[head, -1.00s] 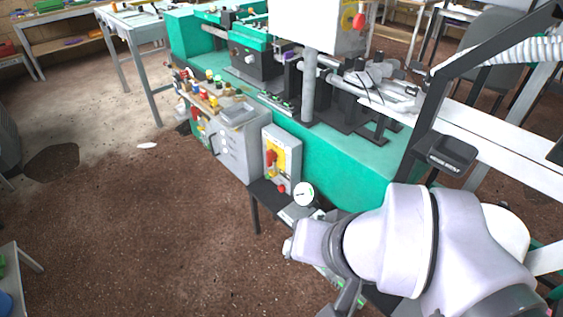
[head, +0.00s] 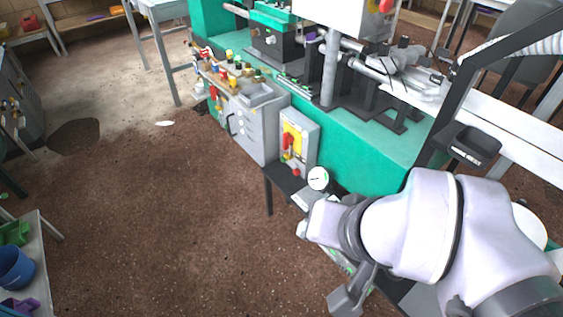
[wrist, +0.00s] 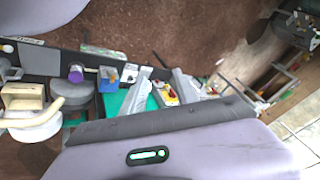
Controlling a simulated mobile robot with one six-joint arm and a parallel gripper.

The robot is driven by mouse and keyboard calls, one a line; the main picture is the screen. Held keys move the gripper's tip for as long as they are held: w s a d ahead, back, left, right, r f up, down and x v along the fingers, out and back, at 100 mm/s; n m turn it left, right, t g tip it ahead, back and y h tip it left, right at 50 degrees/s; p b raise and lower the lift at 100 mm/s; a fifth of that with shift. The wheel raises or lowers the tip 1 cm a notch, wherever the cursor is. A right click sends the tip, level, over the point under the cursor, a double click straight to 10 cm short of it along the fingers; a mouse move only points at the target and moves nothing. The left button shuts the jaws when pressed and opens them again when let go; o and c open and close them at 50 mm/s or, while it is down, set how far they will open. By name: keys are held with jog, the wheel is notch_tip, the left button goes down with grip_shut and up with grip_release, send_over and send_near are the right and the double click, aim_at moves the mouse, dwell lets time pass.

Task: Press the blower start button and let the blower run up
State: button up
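A light grey control box (head: 298,143) with a yellow panel, a red switch handle and a small red button low on its front stands against the green machine in the head view. In the wrist view, a small yellow-and-white box (wrist: 165,93) with a red top shows between two pale grey fingers of my gripper (wrist: 160,82). The fingers are apart, with nothing seen held between them. I cannot tell which button is the blower start button, and no blower can be made out. In the head view my arm hides much of the area at lower right.
A grey cabinet (head: 258,125) with bottles on top stands left of the control box. A round white gauge (head: 318,178) is by a low dark shelf. A table with a blue bucket (head: 14,268) is at lower left. The brown floor between is clear.

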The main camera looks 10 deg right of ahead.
grip_shut()
dwell(1.6)
